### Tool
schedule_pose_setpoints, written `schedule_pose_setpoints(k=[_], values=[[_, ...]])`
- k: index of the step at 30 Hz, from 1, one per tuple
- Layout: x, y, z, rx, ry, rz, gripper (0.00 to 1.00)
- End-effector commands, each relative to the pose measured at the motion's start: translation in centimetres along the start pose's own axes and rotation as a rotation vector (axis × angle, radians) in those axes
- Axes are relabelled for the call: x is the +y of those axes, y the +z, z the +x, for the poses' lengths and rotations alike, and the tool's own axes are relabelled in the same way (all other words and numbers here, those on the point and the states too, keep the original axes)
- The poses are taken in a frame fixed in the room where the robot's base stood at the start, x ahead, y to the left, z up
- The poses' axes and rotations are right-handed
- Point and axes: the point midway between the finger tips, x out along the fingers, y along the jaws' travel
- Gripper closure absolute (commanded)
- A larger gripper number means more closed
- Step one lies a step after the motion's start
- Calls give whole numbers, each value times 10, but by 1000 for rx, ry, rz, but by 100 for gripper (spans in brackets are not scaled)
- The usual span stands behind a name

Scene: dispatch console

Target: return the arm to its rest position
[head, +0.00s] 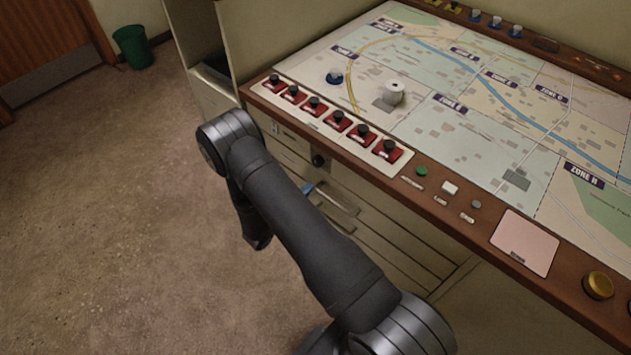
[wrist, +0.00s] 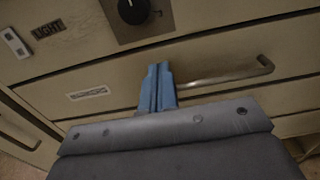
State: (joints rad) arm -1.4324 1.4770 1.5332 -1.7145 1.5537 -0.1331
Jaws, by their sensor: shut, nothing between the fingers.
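My gripper shows in the wrist view (wrist: 158,72) with its two blue fingers together and nothing between them. It is in front of the console's drawer fronts, just left of a metal bar handle (wrist: 225,76) and below a black knob (wrist: 133,11). In the head view the blue fingertips (head: 308,188) show beside the drawer handle (head: 337,198); I cannot tell whether they touch it. My dark grey arm bends out over the floor and hides part of the gripper and the lower drawers.
The console (head: 455,218) has a map top, red switches (head: 338,121), a green button (head: 422,171) and a yellow knob (head: 598,285) along its edge. Floor at left is clear; a green bin (head: 133,46) stands far back.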

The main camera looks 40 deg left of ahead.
Motion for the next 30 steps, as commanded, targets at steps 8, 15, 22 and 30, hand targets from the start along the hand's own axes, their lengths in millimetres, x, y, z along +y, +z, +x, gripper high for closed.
schedule_pose_setpoints(k=[8,15,22,30], values=[[1,0,-56,1,5,0,100],[0,0,-81,0,2,-1,100],[0,0,-85,0,0,-2,100],[0,0,-83,0,-1,-2,100]])
